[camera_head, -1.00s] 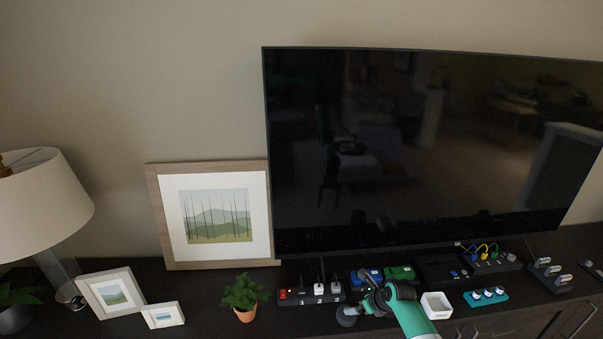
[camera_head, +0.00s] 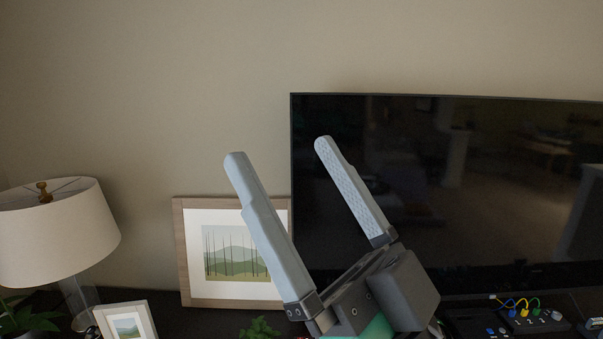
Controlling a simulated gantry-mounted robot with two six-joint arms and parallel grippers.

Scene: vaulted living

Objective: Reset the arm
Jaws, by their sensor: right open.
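My right gripper (camera_head: 279,149) is large and close to the camera in the head view, with its two long grey fingers pointing up. The fingers stand wide apart with nothing between them. The gripper is in front of the framed picture and the left part of the television. My left gripper is not in view.
A black television (camera_head: 450,190) stands at the right on a dark cabinet. A wood-framed picture (camera_head: 183,250) leans on the wall, with a lamp (camera_head: 55,235) and a small frame (camera_head: 127,325) to the left. A plant (camera_head: 259,328) and a black box with coloured cables (camera_head: 530,322) show low down.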

